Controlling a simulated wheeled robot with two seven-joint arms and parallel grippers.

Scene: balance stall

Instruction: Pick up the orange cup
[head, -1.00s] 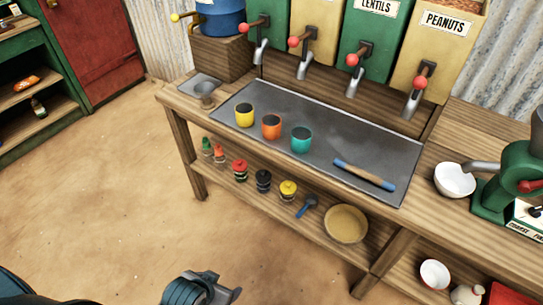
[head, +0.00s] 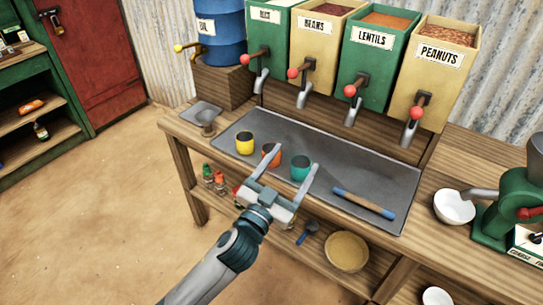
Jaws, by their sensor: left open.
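The orange cup (head: 268,153) stands on the metal tray (head: 330,163) between the yellow cup (head: 245,143) and the teal cup (head: 301,166). My left gripper (head: 296,157) is open, its two fingers pointing towards the back of the bench. One finger passes in front of the orange cup and hides part of it. The other finger is beside the teal cup, on its right. Whether either finger touches a cup I cannot tell. My right gripper is not in view.
A blue-ended wooden stick (head: 364,204) lies on the tray's right part. Dispensers with spouts, such as the peanuts bin (head: 433,75), stand behind. A white bowl (head: 454,207) and a green grinder (head: 511,210) are on the right. A lower shelf holds a tan bowl (head: 346,251).

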